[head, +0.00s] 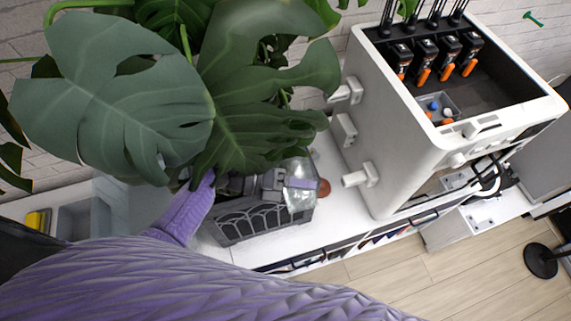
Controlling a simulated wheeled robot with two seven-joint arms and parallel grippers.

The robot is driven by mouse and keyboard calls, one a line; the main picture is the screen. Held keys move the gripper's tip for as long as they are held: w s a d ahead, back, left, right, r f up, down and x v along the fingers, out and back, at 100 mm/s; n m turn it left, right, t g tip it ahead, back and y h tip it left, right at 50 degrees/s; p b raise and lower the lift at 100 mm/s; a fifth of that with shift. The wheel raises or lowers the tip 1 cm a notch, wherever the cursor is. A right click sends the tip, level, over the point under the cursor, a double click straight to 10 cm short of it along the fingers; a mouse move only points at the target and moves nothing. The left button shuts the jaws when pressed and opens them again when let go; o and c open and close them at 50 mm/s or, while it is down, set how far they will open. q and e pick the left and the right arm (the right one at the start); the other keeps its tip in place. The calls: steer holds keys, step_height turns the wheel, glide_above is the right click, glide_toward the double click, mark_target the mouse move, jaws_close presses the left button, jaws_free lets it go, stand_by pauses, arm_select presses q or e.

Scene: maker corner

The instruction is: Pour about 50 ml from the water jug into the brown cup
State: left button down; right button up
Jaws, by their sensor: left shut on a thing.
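My left gripper (273,183) is above the white surface at the middle of the head view, partly behind the dark leaves. It is shut on the clear water jug (300,196), which shows just right of its fingers. I cannot tell the jug's tilt or water level. A small part of the reddish-brown cup (324,188) shows at the jug's right edge. The jug hides most of the cup, and I cannot tell whether they touch. My right gripper is not in view.
A dark grey openwork holder (250,221) stands below the gripper. A large-leaved plant (130,100) overhangs from above. A big white machine (400,150) stands to the right. The white surface (335,215) between holder and machine is bare. A grey bin (85,219) sits at left.

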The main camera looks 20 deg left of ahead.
mark_target(307, 209)
arm_select(q)
steer(key=shift+w+r, duration=0.1)
steer(key=shift+r, duration=0.05)
steer(key=shift+s+d+f+m+b, duration=0.15)
steer(key=shift+s+f+m+b, duration=0.1)
steer(key=shift+f+b, duration=0.35)
steer(key=shift+s+d+f+m+b, duration=0.1)
steer(key=shift+s+f+m+b, duration=0.15)
steer(key=shift+f+b, duration=0.35)
steer(key=shift+s+d+r+m+y, duration=0.25)
steer(key=shift+s+d+m+y, duration=0.05)
steer(key=shift+s+m+y, duration=0.2)
steer(key=shift+s+d+f+m+t+y, duration=0.15)
steer(key=shift+f+m+t+y, duration=0.15)
steer(key=shift+t, duration=0.1)
steer(key=shift+s+d+f+m, duration=0.1)
steer(key=shift+f+m, duration=0.2)
steer(key=shift+f, duration=0.1)
steer(key=shift+s+d+f+m+t+y+p, duration=0.1)
steer(key=shift+s+d+m+t+y+p, duration=0.1)
steer(key=shift+m+t+y+p, duration=0.15)
steer(key=shift+f, duration=0.1)
